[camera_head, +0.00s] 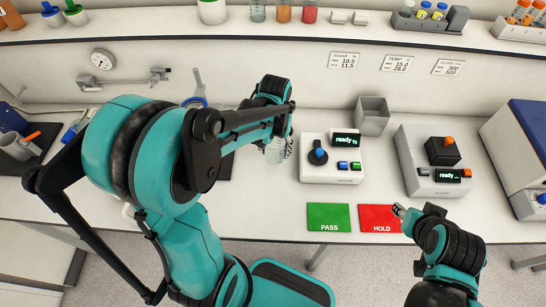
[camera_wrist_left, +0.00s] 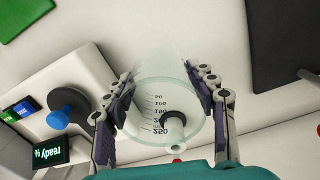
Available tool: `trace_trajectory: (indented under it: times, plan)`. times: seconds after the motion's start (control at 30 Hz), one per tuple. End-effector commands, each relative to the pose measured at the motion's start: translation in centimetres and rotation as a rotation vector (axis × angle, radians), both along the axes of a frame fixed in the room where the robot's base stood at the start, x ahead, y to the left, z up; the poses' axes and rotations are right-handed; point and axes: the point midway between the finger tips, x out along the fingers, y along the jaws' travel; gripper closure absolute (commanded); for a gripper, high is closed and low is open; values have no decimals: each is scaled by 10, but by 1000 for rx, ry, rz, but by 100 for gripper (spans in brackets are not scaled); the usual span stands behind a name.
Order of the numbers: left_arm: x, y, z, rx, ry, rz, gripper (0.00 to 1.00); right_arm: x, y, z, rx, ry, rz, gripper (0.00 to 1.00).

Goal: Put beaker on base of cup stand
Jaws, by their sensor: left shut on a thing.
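A clear beaker (camera_wrist_left: 165,100) with volume marks sits between the fingers of my left gripper (camera_wrist_left: 165,108), which is shut on it. In the head view the beaker (camera_head: 277,150) shows just below the left gripper (camera_head: 280,125), left of the white instrument. A dark flat plate (camera_head: 225,168) lies on the bench to its left, partly hidden by my arm; it also shows in the left wrist view (camera_wrist_left: 285,40). A blue ring (camera_head: 195,102) on a rod is behind my arm; I cannot tell whether it belongs to the cup stand.
A white instrument (camera_head: 328,172) with a blue-topped knob and "ready %" display stands right of the beaker. A grey open box (camera_head: 372,115) and another instrument (camera_head: 428,180) stand farther right.

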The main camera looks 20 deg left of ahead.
Motion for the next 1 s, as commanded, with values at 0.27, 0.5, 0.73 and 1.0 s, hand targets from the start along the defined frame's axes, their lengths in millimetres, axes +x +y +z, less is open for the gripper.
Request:
trace_trajectory:
  times: [0.27,0.5,0.73,1.0]
  plan:
    - [2,9,-20,0,0,-1,74,0,0,-8,0,0,0,60]
    - [2,9,-47,0,0,-1,74,0,0,-18,0,0,0,60]
    - [2,9,-46,0,0,-1,74,0,0,-18,0,0,0,60]
    - [2,9,-49,0,0,-1,23,0,0,-20,0,0,0,60]
